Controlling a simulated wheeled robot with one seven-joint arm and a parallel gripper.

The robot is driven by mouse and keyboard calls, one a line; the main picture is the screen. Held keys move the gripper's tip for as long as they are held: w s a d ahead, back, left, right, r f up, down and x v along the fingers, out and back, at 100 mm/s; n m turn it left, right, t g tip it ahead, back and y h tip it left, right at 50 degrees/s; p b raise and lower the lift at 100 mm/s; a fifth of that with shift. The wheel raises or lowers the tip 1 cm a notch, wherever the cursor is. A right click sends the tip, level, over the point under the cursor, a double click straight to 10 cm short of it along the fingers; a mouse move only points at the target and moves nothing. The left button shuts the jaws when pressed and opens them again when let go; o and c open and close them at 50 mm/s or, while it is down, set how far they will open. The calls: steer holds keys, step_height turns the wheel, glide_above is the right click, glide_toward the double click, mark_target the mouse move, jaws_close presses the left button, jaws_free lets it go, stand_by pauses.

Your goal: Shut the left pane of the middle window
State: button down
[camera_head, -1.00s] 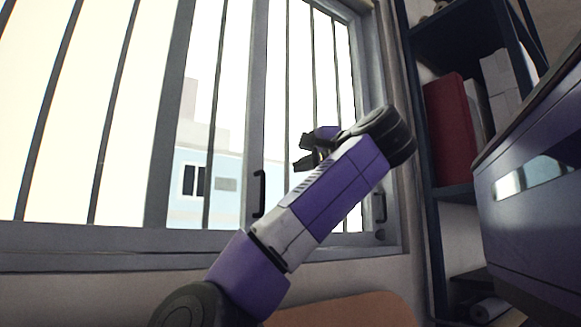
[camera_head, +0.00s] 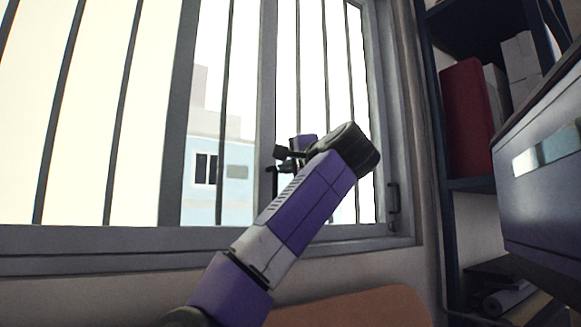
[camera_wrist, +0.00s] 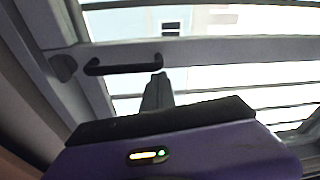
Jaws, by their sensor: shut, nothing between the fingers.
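The window pane's grey stile (camera_head: 265,75) carries a dark vertical handle (camera_head: 271,186) on its inner side. In the wrist view, turned sideways, the handle (camera_wrist: 125,66) lies across the pane frame. My gripper (camera_head: 282,159) is at the upper end of the handle, just right of the stile. Its shut fingers (camera_wrist: 157,86) hold nothing and reach to the handle's right end in the wrist view. I cannot tell whether they touch it. Part of the handle is hidden behind my gripper in the head view.
Dark vertical bars (camera_head: 226,110) stand outside the glass. A second handle (camera_head: 393,200) is on the window's right frame. A dark shelf (camera_head: 480,184) with a red binder (camera_head: 466,115) and a blue-grey cabinet (camera_head: 545,190) stand to the right. An orange-brown surface (camera_head: 360,308) lies below.

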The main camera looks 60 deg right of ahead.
steer(key=shift+a, duration=0.1)
steer(key=p, duration=0.2)
glide_toward(192, 157)
steer(key=w, duration=0.1)
steer(key=w+d, duration=0.2)
steer(key=shift+w+f, duration=0.15)
steer(key=shift+f, duration=0.15)
